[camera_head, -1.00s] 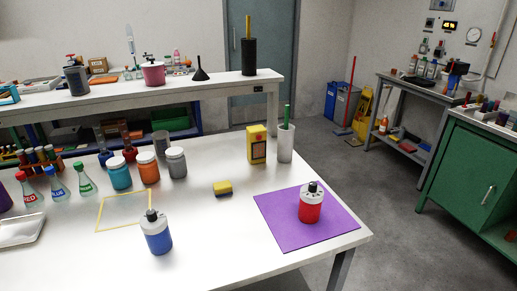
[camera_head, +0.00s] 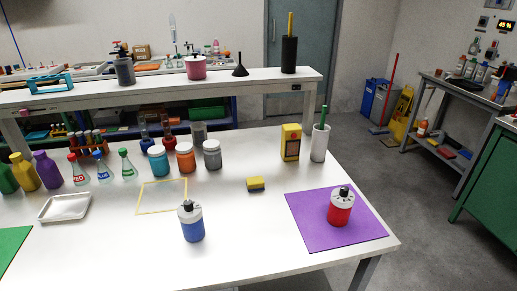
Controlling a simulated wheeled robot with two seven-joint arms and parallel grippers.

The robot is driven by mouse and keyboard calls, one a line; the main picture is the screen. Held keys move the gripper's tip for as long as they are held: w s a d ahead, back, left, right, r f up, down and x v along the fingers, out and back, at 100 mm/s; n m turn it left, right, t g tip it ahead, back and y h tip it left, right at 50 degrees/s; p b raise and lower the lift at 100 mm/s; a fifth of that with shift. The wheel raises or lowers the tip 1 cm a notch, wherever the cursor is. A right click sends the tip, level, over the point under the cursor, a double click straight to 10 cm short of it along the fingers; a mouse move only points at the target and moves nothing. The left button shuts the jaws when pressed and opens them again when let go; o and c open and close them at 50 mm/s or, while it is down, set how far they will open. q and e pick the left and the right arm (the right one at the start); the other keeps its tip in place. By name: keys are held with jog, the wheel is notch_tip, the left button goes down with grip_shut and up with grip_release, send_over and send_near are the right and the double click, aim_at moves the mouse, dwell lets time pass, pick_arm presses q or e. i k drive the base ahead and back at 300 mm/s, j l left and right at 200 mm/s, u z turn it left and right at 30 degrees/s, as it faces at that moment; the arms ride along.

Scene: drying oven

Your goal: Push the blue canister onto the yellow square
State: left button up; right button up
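The blue canister (camera_head: 192,224) stands upright on the white table, with a white top and a dark cap. The yellow square (camera_head: 138,197) is a thin yellow outline on the table, just behind and to the left of the canister. The canister is outside the outline, and the square's inside is bare. Neither of my grippers shows in the head view.
A purple mat (camera_head: 310,222) with a red canister (camera_head: 341,208) lies on the right. A yellow sponge (camera_head: 256,183) sits mid-table. Several jars (camera_head: 185,158) and flasks stand behind the square. A metal tray (camera_head: 64,207) and green mat (camera_head: 10,243) are on the left.

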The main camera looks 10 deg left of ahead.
aim_at(192, 222)
jog(key=i+l, duration=0.25)
jog(key=i+l+u, duration=0.1)
jog(key=u, duration=0.3)
jog(key=l+u, duration=0.4)
jog(key=i+l+u, duration=0.1)
jog(key=u, duration=0.35)
